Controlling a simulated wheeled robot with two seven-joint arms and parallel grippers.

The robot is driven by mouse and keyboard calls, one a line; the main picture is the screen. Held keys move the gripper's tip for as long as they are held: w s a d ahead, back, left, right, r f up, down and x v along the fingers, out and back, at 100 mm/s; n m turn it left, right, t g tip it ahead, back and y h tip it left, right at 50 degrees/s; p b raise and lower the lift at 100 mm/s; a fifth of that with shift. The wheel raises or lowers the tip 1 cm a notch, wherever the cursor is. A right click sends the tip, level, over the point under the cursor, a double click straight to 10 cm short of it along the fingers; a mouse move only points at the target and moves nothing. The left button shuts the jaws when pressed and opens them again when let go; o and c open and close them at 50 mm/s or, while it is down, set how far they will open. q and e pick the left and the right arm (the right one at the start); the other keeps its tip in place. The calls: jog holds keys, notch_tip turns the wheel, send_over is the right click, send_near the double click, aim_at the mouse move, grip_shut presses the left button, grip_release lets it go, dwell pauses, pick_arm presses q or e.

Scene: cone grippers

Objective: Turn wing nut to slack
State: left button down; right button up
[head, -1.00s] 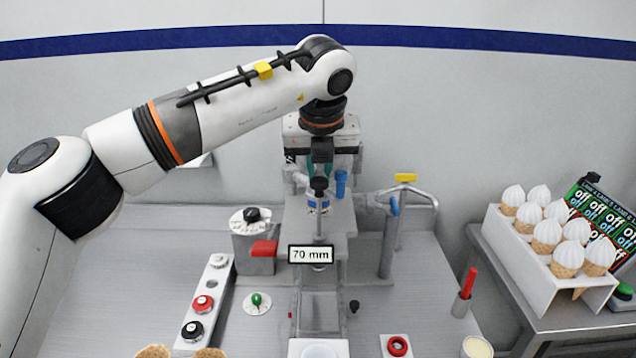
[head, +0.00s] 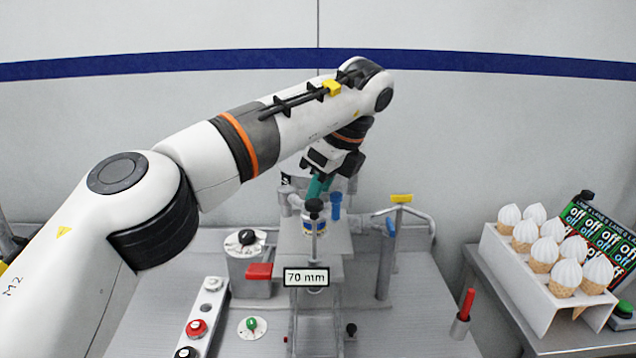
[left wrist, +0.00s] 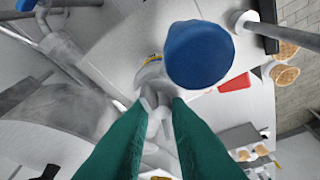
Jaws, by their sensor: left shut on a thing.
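My left gripper (head: 316,192) is at the upper part of the grey machine in the middle of the head view. In the left wrist view its two green fingers (left wrist: 158,102) are shut on a small grey winged piece, which looks like the wing nut (left wrist: 154,92). The wing nut is too small and covered to make out in the head view. A round blue knob (left wrist: 200,54) stands close beside the fingertips, apart from them; it appears to be the blue post (head: 336,206) in the head view. My right gripper is not in view.
A "70 mm" sign (head: 306,277) hangs at the machine's front. A dial with a black knob (head: 246,237) and a red block (head: 259,271) stand left of it. Cones in a white rack (head: 510,282) stand far right.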

pick_arm(q)
jog(key=shift+w+r+n+g+p, duration=0.1)
jog(key=shift+n+g+p, duration=0.3)
jog(key=shift+n+p, duration=0.5)
jog(key=shift+n, duration=0.3)
jog(key=c, duration=1.4)
grip_release()
jog(key=shift+o, duration=0.2)
jog(key=p+v, duration=1.2)
jog(key=shift+d, duration=0.2)
jog(key=shift+f, duration=0.2)
